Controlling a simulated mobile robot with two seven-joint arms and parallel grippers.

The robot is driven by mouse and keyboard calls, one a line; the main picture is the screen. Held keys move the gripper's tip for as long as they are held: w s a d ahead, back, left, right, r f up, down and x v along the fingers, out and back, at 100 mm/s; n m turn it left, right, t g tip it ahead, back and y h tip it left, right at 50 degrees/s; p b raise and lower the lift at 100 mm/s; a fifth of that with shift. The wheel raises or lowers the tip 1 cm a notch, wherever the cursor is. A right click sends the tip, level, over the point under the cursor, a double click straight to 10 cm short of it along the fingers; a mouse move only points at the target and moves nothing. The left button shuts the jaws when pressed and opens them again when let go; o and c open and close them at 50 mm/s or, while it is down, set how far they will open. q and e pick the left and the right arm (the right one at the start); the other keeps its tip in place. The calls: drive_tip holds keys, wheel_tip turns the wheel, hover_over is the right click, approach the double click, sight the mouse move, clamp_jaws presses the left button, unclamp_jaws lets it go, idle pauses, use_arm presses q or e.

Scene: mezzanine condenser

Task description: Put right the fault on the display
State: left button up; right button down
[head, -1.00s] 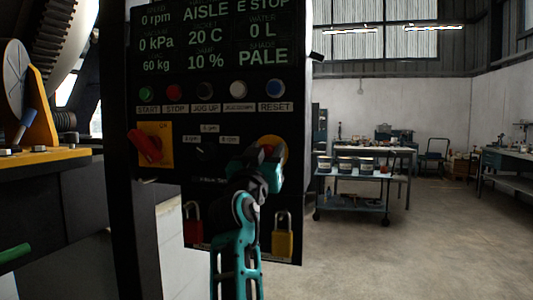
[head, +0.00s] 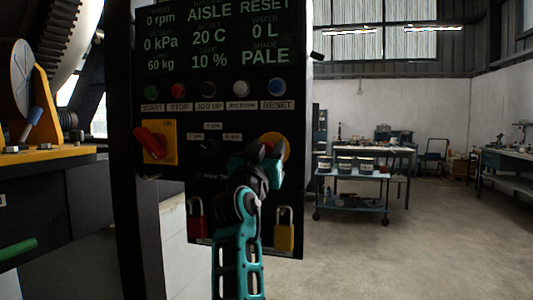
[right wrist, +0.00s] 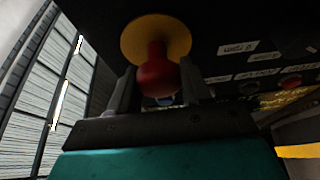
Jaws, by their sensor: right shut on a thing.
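The display (head: 212,38) on the black panel reads AISLE RESET at the top, above 0 kPa, 20 C, 0 L, 60 kg, 10 % and PALE. A blue button (head: 277,87) labelled RESET sits at the right end of the button row under it. The red mushroom stop knob (right wrist: 158,76) stands out from its yellow disc (right wrist: 156,38). My right gripper (head: 262,156) is shut on this knob, its fingers on either side in the right wrist view (right wrist: 160,92). In the head view the gripper hides the knob and part of the disc (head: 275,140). My left gripper is not in view.
A red rotary switch (head: 151,143) on a yellow plate is at the panel's left. A red padlock (head: 197,222) and a yellow padlock (head: 284,236) hang low on the panel. A blue cart (head: 350,190) with tubs stands behind right. The floor at right is clear.

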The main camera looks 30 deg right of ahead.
drive_tip(key=shift+s+a, duration=0.15)
drive_tip(key=shift+a, duration=0.05)
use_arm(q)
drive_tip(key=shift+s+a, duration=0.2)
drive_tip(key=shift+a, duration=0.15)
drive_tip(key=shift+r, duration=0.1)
use_arm(e)
drive_tip(key=c, duration=0.6)
unclamp_jaws()
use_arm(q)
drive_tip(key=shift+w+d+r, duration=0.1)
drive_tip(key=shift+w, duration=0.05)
use_arm(e)
drive_tip(key=shift+s+f, duration=0.1)
